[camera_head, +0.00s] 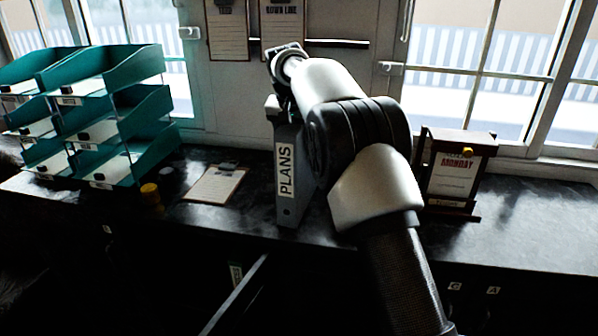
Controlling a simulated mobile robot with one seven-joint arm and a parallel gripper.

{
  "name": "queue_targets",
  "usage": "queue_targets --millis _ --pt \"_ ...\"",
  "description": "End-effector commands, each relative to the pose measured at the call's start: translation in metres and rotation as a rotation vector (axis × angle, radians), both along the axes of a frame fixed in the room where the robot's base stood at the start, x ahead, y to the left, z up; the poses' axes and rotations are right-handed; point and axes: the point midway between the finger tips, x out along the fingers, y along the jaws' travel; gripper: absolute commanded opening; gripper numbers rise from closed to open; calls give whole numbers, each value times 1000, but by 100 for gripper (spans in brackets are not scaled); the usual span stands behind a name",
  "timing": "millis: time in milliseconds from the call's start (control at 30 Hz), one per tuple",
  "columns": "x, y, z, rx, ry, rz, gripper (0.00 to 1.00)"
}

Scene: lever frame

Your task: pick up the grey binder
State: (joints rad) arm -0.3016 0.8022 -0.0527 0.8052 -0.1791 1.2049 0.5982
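The grey binder (291,204) stands on the dark counter with its spine facing me. A white label reading "PLANS" runs up the spine. My gripper (273,106) points down at the top left edge of the binder. One pale fingertip shows there, very close to or touching the binder. The other finger is hidden, so I cannot tell whether the gripper is open or closed on the binder. My arm covers the binder's right side and upper part.
Teal letter trays (120,125) stand at the left on the counter (520,235). A clipboard (215,183) lies left of the binder, near a small yellow-topped object (150,190). A "MONDAY" calendar stand (455,175) is on the right. Windows and wall clipboards (228,35) are behind.

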Motion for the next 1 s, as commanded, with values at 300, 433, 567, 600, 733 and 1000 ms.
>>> queue_targets --millis 300,433,567,600,733,1000 --pt "0 0 0 0 -1 0 33" --pt "0 0 0 0 -1 0 12" --pt "0 0 0 0 -1 0 0" --pt "0 0 0 0 -1 0 0" --pt "1 0 2 1 -4 1 0" --pt "1 0 8 1 -7 1 0"
